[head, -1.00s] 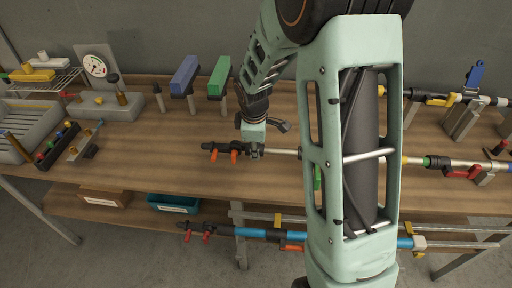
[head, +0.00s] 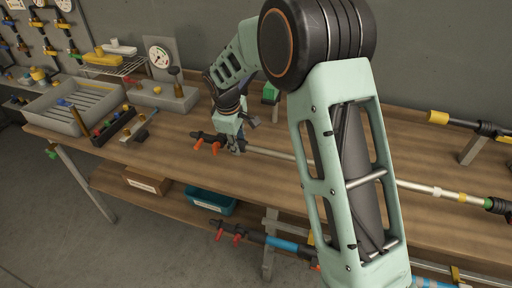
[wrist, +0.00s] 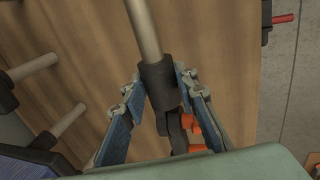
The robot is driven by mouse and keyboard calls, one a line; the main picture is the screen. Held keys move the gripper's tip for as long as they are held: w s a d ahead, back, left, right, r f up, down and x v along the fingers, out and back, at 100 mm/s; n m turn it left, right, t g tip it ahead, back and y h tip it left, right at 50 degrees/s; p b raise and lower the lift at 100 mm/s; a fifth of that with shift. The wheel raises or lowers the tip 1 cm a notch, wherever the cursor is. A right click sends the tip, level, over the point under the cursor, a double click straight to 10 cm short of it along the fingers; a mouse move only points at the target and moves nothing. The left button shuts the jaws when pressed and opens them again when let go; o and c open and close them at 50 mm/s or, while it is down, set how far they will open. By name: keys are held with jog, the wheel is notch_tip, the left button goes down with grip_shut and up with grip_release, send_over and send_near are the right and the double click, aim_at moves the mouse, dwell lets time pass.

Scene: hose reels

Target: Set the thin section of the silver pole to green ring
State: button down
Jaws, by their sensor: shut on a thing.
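The silver pole (head: 412,187) lies horizontally above the wooden bench, partly hidden behind my arm. A yellow band (head: 462,197) sits on it near the right, just left of a green ring (head: 488,205) on a dark fitting. Its left end carries a black fitting with orange levers (head: 208,142). My gripper (head: 238,147) is at this left end. In the wrist view, my gripper (wrist: 160,88) is shut on the black sleeve (wrist: 158,86), one blue-padded finger on each side. The silver tube (wrist: 143,28) runs out beyond the fingers.
A grey tray (head: 75,112), a gauge (head: 160,57) and a small rack of coloured knobs (head: 112,124) stand on the left. Another pole with a yellow end (head: 438,117) is at the back right. A blue pole (head: 282,244) hangs below the bench front.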

jog(key=shift+w+a, duration=0.25)
jog(key=shift+a, duration=0.5)
jog(key=c, duration=1.5)
grip_release()
jog(key=shift+r, duration=0.1)
jog(key=v, duration=1.2)
